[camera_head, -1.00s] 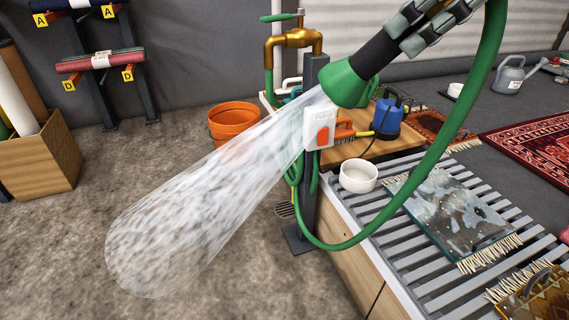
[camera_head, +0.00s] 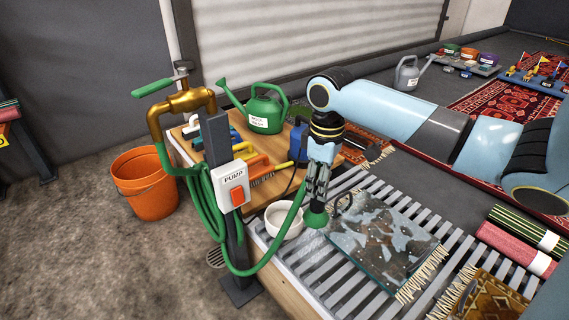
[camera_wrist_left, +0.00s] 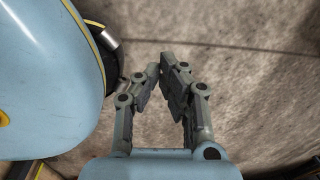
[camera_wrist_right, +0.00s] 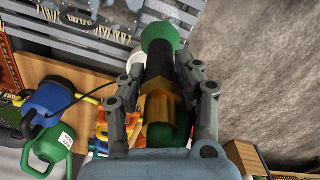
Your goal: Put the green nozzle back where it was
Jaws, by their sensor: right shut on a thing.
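The green nozzle (camera_head: 316,217) hangs head-down over the near-left part of the grate in the head view. My right gripper (camera_head: 318,185) is shut on its dark and brass body. In the right wrist view the green nozzle head (camera_wrist_right: 160,38) sticks out beyond the fingers of my right gripper (camera_wrist_right: 163,85). No water comes from it. The green hose (camera_head: 255,268) loops from the post up to the nozzle. My left gripper (camera_wrist_left: 162,75) shows only in the left wrist view, over bare floor, fingertips close together with nothing seen between them.
A post carries a pump switch box (camera_head: 232,187) beside the brass tap (camera_head: 185,102). A white bowl (camera_head: 284,220) and a wet rug (camera_head: 385,240) are near the nozzle. A green watering can (camera_head: 264,112) and blue pump (camera_head: 298,143) stand behind. An orange bucket (camera_head: 145,183) stands left.

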